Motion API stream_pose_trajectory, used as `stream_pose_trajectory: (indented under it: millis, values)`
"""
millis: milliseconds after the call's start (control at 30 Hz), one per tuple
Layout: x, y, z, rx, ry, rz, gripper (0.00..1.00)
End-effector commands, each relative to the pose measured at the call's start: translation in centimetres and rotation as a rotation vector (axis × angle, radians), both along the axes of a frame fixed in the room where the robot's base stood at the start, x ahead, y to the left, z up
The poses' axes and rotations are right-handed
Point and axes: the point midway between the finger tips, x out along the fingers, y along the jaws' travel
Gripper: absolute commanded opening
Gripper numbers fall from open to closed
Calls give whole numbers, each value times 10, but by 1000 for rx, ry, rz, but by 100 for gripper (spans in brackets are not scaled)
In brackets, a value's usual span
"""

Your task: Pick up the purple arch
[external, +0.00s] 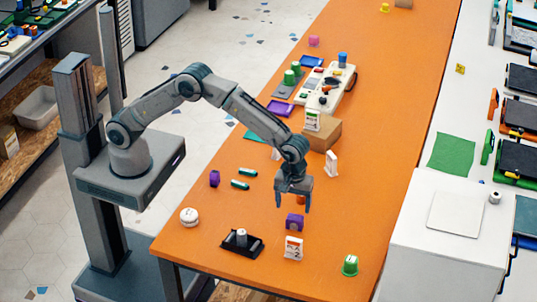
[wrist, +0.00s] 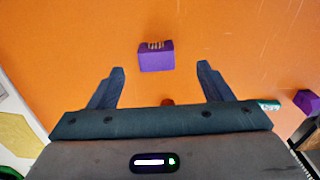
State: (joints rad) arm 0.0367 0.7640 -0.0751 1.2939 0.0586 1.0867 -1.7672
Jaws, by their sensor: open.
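A small purple block (external: 294,222), which looks like the purple arch, stands on the orange table just below my gripper (external: 293,206) in the external view. In the wrist view this purple block (wrist: 156,58) lies between and slightly beyond the fingertips, with yellowish marks along its far edge. My gripper (wrist: 160,68) is open, pointing down, with nothing between its fingers. The block appears apart from both fingers. A second purple piece (external: 214,178) stands further left; it also shows at the right of the wrist view (wrist: 307,101).
A white-and-orange box (external: 293,247) stands close in front of the block. A black tray (external: 241,243) is left of it, a green cup (external: 350,265) right. A cardboard box (external: 322,133) stands behind. The orange table (external: 385,120) is clear at right.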

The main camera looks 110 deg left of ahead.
Motion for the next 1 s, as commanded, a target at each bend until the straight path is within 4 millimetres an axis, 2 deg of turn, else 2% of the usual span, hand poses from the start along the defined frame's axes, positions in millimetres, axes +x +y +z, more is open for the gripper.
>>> stream_pose_trajectory:
  millis: [100, 333, 600, 900, 933, 1000]
  values:
    - [0, 0, -16, 0, 2, 0, 73]
    - [1, 4, -31, 0, 2, 0, 73]
    - [5, 10, -69, 0, 2, 0, 73]
    - [5, 10, -74, 0, -1, -1, 73]
    - [5, 10, -74, 0, -1, -1, 67]
    - [5, 10, -74, 0, -1, -1, 48]
